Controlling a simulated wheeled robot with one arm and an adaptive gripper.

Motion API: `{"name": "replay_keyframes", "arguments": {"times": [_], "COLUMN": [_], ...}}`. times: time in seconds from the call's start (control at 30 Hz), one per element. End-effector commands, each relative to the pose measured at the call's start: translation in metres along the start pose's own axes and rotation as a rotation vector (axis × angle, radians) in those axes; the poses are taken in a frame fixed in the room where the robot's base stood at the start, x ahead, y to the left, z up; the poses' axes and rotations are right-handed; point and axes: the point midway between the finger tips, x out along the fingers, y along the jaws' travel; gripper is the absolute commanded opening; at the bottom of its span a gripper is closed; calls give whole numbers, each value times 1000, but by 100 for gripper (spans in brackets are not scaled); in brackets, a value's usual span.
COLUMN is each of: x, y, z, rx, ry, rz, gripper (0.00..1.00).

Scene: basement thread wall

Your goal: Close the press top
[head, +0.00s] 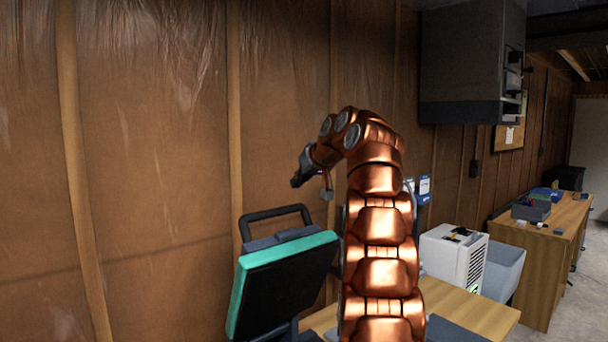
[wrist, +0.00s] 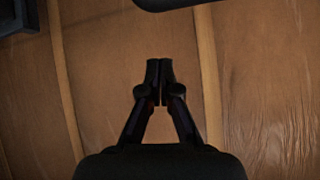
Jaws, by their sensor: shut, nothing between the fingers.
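The press top (head: 284,284) is a dark slab with a teal edge, tilted up and open in the head view. A dark handle bar (head: 275,213) rises from its upper edge. My gripper (head: 295,181) is above and slightly right of the handle, apart from it, at the end of my copper arm. In the wrist view my gripper (wrist: 159,62) has its fingertips together with nothing between them. A dark curved bar at the top edge of the wrist view may be the handle (wrist: 180,3). The press's lower part is mostly hidden.
The press stands at a wooden table (head: 465,308). A white machine (head: 453,254) and a grey bin (head: 503,270) are to the right. A grey cabinet (head: 465,60) hangs on the wall. The plastic-covered wall (head: 150,150) is close behind the press.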

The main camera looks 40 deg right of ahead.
Motion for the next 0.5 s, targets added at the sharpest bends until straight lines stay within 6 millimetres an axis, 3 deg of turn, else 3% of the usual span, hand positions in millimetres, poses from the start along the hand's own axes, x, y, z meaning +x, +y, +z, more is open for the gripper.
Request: {"name": "replay_keyframes", "arguments": {"times": [0.17, 0.5], "x": [29, 22], "y": [2, 1], "z": [1, 11], "rx": [3, 1], "ry": [-3, -2], "rz": [1, -2], "gripper": [0, 0]}}
